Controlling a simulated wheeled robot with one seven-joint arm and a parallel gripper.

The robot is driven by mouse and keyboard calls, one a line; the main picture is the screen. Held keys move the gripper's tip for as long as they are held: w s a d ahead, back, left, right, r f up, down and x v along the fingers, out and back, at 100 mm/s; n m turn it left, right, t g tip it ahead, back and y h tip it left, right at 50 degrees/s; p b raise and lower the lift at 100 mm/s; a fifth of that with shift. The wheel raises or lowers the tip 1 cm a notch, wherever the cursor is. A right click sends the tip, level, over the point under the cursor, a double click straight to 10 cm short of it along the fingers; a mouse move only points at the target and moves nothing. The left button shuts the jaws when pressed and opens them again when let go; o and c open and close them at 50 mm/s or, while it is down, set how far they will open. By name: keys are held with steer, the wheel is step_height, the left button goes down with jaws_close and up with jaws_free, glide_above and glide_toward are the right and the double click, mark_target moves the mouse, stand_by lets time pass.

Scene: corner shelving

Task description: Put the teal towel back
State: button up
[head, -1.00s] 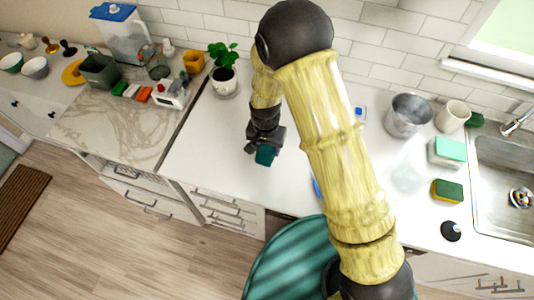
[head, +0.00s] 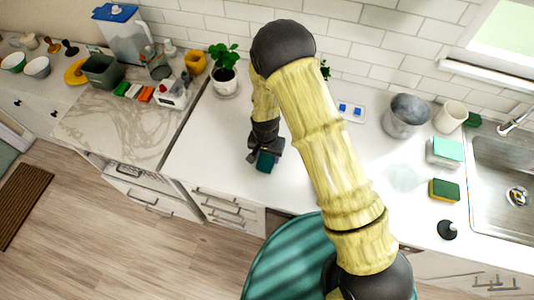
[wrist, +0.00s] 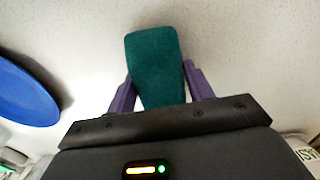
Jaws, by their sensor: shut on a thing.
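The teal towel (wrist: 155,65) shows in the wrist view as a dark teal, rounded block between the two purple fingers of my gripper (wrist: 158,88). My gripper is shut on it. In the head view the towel (head: 265,162) hangs at the end of my gripper (head: 266,152), over the white counter left of the middle. I cannot tell whether it touches the counter.
A potted plant (head: 224,70) stands at the back left. A blue disc (wrist: 25,90) lies left in the wrist view. A metal pot (head: 404,117), white cup (head: 450,117) and sponge (head: 444,190) are near the sink (head: 500,180).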

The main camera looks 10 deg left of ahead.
steer(key=o, duration=0.5)
steer(key=shift+f, duration=0.15)
steer(key=o, duration=0.4)
steer(key=shift+o, duration=0.2)
step_height(320, 180, up, 12)
steer(key=b, duration=0.4)
steer(key=shift+r, duration=0.2)
steer(key=shift+a, duration=0.15)
